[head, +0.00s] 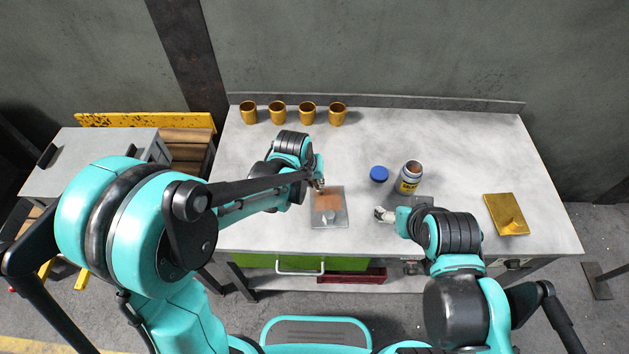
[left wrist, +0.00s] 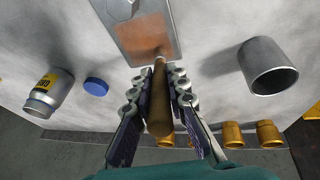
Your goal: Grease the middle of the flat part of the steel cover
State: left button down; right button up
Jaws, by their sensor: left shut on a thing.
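The steel cover (head: 330,219) lies on the table, a flat grey plate with a raised part near its front. A brown grease smear covers part of its flat far half; the cover also shows in the left wrist view (left wrist: 168,18). My left gripper (head: 318,184) is shut on a brush with a wooden handle (left wrist: 159,105). The brush end is at the smear; I cannot tell whether it touches. An open grease jar (head: 409,178) stands to the right, its blue lid (head: 379,174) beside it. My right gripper (head: 384,214) is low near the cover's right side; its opening is unclear.
Several brass cups (head: 307,112) stand along the back edge. A steel cup (left wrist: 268,68) stands near my left gripper. A brass cover (head: 505,213) lies at the right. The table is clear between the jar and the back edge.

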pick_arm(q)
jog(key=shift+s, duration=0.45)
jog(key=shift+w, duration=0.9)
jog(key=shift+s, duration=0.1)
jog(key=shift+s, duration=0.85)
jog(key=shift+w, duration=0.2)
jog(key=shift+w+b, duration=0.3)
jog(key=shift+w, duration=0.45)
